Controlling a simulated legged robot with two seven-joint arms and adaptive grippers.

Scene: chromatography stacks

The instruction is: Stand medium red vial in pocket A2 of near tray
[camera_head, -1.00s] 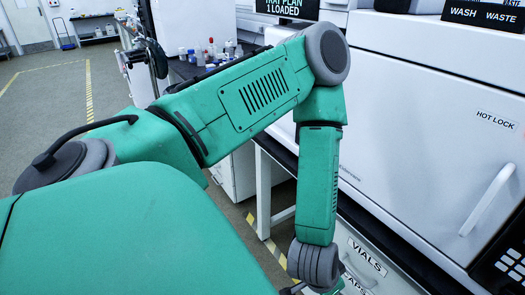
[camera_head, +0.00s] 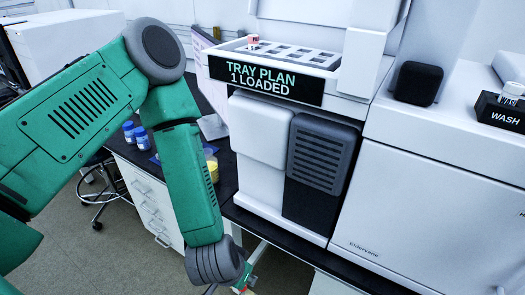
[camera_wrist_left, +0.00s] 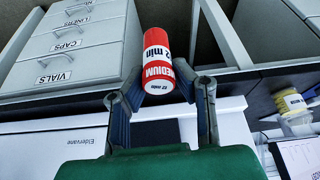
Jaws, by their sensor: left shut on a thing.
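The medium red vial (camera_wrist_left: 157,45) is a red and white cylinder with a "MEDIUM 12 min" label in the left wrist view. My left gripper (camera_wrist_left: 160,82) is shut on it, with a finger on each side. In the head view my left gripper is mostly cut off at the bottom edge, well below the tray. A white tray (camera_head: 337,66) with rows of pockets sits on top of the instrument, above the "TRAY PLAN 1 LOADED" display (camera_head: 265,84). Another vial with red and white markings (camera_head: 253,41) stands at its left end. My right gripper is out of view.
A black wash/waste block (camera_head: 500,113) with a vial stands at the right. Blue-capped bottles (camera_head: 136,134) and a yellow container (camera_head: 211,164) are on the dark bench behind my left arm. A white column (camera_head: 365,50) rises beside the tray's right end.

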